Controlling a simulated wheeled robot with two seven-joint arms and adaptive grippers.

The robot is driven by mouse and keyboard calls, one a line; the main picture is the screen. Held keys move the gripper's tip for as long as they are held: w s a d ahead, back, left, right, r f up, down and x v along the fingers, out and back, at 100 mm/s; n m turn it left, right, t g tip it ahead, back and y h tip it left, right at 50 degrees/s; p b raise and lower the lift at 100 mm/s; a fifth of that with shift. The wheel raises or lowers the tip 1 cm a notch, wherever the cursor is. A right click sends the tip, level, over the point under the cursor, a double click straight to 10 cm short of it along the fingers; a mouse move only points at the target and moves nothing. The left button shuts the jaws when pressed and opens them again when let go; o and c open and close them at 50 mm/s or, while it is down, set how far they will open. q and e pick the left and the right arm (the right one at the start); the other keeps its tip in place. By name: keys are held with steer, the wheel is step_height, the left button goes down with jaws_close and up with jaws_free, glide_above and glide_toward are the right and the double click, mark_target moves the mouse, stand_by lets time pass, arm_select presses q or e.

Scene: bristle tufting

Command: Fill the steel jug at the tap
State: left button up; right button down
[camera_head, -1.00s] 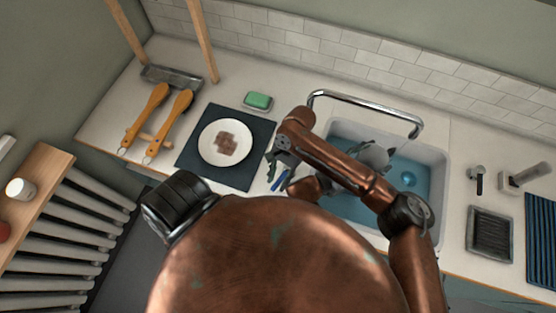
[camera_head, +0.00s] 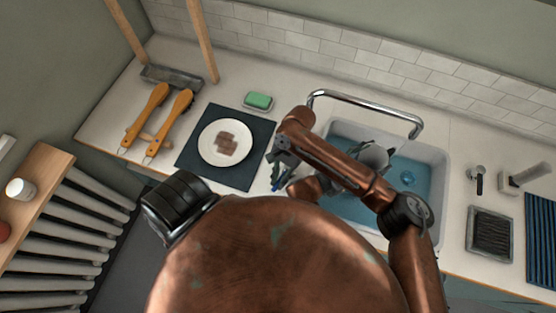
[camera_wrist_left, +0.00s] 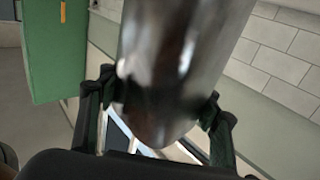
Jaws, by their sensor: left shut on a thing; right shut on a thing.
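The steel jug (camera_head: 376,157) is over the blue sink basin (camera_head: 345,212), partly hidden behind my right forearm. My left gripper (camera_wrist_left: 155,112) is shut on the jug's shiny body (camera_wrist_left: 180,60), one finger on each side. In the head view the left gripper is mostly hidden behind the right arm. The chrome tap (camera_head: 365,96) arches over the back of the sink, its spout end near the jug. I see no water stream. My right gripper (camera_head: 282,168) is shut on a thin dark-blue thing beside the sink's left edge; its shape is unclear.
A white plate (camera_head: 206,150) with brown pieces lies on a dark mat (camera_head: 190,165). Green soap (camera_head: 258,100) sits behind it. Wooden-handled tools (camera_head: 146,118) lie at left. A dark tray (camera_head: 489,233), small brushes and a blue striped mat (camera_head: 541,240) are at right.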

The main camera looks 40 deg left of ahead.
steer(key=shift+w+d+n+h, duration=0.15)
steer(key=shift+d+n+h, duration=0.25)
steer(key=shift+n, duration=0.4)
steer(key=shift+w+d+n+h, duration=0.2)
steer(key=shift+d+n, duration=0.3)
steer(key=shift+n, duration=0.3)
steer(key=c, duration=1.9)
jaws_free()
steer(key=shift+t, duration=0.3)
steer(key=shift+c, duration=0.2)
steer(key=v, duration=1.2)
